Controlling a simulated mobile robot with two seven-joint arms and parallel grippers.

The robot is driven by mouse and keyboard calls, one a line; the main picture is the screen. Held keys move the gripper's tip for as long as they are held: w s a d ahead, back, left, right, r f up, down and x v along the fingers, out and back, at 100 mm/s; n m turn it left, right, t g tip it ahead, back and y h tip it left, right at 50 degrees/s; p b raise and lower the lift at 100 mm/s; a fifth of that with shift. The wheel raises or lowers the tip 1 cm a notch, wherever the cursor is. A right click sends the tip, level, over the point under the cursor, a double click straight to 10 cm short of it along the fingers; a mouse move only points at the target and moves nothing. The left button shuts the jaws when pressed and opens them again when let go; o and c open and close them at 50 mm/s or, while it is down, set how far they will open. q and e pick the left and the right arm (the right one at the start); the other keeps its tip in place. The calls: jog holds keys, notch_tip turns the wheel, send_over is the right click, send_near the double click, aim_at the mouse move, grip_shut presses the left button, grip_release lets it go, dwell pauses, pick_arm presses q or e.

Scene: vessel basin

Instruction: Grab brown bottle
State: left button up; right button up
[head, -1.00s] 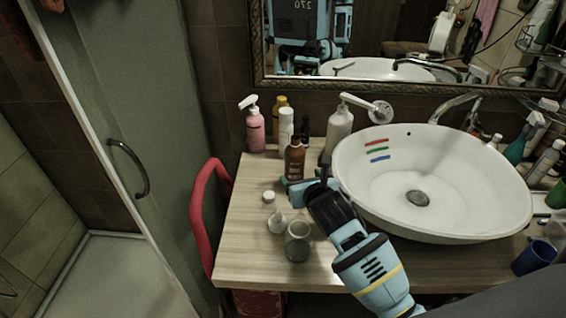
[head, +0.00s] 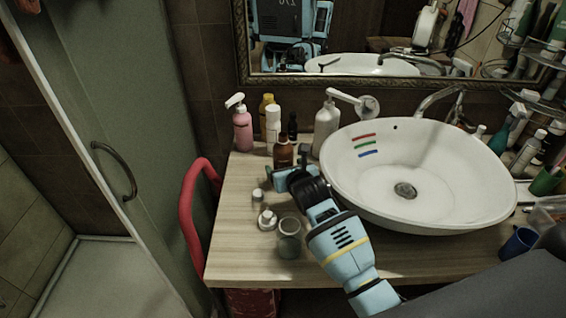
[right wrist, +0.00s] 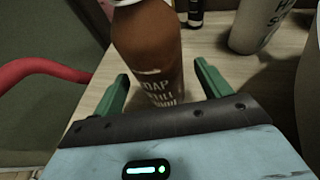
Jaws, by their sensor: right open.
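The brown bottle (head: 283,154) stands upright near the back of the wooden counter, among other bottles. My right gripper (head: 288,163) is open just in front of it, with its lower part hidden behind the gripper. In the right wrist view the brown bottle (right wrist: 150,45) has white lettering and stands between and slightly beyond the green fingers of my right gripper (right wrist: 163,80). A gap shows at the right finger; contact at the left one I cannot tell. The top of the bottle is cut off there. My left gripper is not in view.
A white spray-type bottle (head: 273,122), a pink pump bottle (head: 242,130) and a large pale pump bottle (head: 326,128) stand close by. The white basin (head: 450,200) is to the right. A glass jar (head: 289,240) stands in front. A red rail (head: 186,215) runs along the left.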

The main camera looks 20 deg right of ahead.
aim_at(285, 137)
jog(key=shift+w+f, duration=0.15)
jog(key=shift+w, duration=0.4)
jog(key=c, duration=1.2)
jog(key=shift+r, duration=0.25)
jog(key=shift+r, duration=4.75)
